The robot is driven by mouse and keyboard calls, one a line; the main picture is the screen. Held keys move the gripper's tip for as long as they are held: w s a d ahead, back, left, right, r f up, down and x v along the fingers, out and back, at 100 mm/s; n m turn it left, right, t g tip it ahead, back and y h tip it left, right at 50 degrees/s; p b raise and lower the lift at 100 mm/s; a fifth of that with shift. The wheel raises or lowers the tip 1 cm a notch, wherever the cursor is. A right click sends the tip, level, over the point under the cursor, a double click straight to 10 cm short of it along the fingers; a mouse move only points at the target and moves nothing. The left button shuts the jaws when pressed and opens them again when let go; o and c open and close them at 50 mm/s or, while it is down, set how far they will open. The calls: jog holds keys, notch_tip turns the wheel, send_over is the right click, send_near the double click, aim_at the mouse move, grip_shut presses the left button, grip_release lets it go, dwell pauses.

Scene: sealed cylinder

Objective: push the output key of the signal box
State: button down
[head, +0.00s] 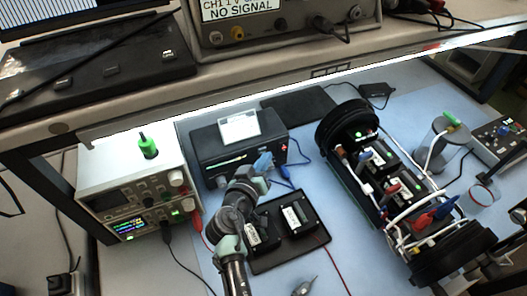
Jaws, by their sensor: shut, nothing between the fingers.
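A stack of two pale instruments stands at the left of the bench. The lower one (157,222), with a lit screen of coloured lines and green-lit keys, looks like the signal box. Its single keys are too small to read, so I cannot tell which is the output key. My gripper (262,163) is shut and empty, its bluish tip in front of a black box (235,145) with a white label. It is well to the right of the stack and apart from it. My arm rises from the bottom and hides part of the black tray.
The opened cylinder (365,165) with wiring lies at the right. A black tray (290,250) with small modules lies right of my arm. Red and black leads (197,222) hang from the stack's front. A shelf edge (290,85) crosses above.

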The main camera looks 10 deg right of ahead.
jog(key=shift+w, duration=0.2)
dwell(0.4)
jog(key=shift+s+d, duration=0.1)
jog(key=shift+s, duration=0.75)
jog(key=s+d+p, duration=0.1)
jog(key=s, duration=0.5)
jog(key=shift+p, duration=0.3)
